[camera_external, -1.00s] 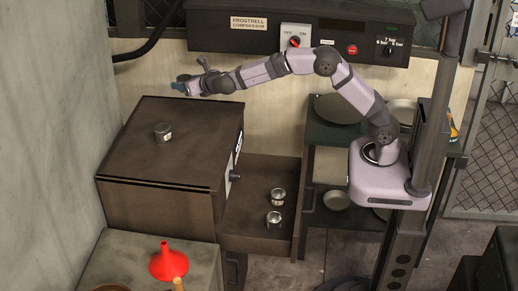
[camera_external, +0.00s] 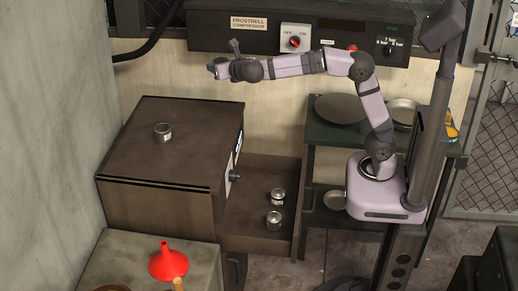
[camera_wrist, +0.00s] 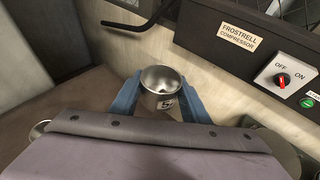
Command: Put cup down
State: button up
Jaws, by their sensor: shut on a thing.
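A small metal cup (camera_wrist: 163,80) with a dark-marked label sits between the blue fingertips of my gripper (camera_wrist: 160,100) in the wrist view. My gripper is shut on it. In the external view my gripper (camera_external: 212,68) is in the air, above and behind the brown cabinet (camera_external: 180,115), and the held cup cannot be made out there. Another metal cup (camera_external: 163,132) stands upright on the cabinet top. Two more cups, one behind (camera_external: 278,196) and one in front (camera_external: 274,220), stand in the open drawer to the right.
The compressor panel (camera_external: 265,45) is on the wall behind my gripper. A red funnel (camera_external: 168,262) stands on the front table. A shelf with pans (camera_external: 341,108) is at the right. Most of the cabinet top is bare.

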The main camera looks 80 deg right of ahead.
jog(key=s+d+f+m+g+h+b, duration=0.1)
jog(key=s+m+g+b, duration=0.15)
jog(key=s, duration=0.55)
jog(key=s+f+m+g+h+b, duration=0.1)
jog(key=s+f+b, duration=0.15)
jog(key=s, duration=0.55)
send_over(266, 180)
jog(key=shift+n, duration=0.25)
jog(key=shift+d+f+b, duration=0.1)
jog(key=shift+f+b, duration=0.2)
jog(key=shift+f, duration=19.65)
jog(key=shift+f, duration=0.1)
jog(key=shift+f+b, duration=0.35)
jog(key=shift+b, duration=0.1)
jog(key=shift+f, duration=0.15)
jog(key=o, duration=0.7)
jog(key=shift+o, duration=0.2)
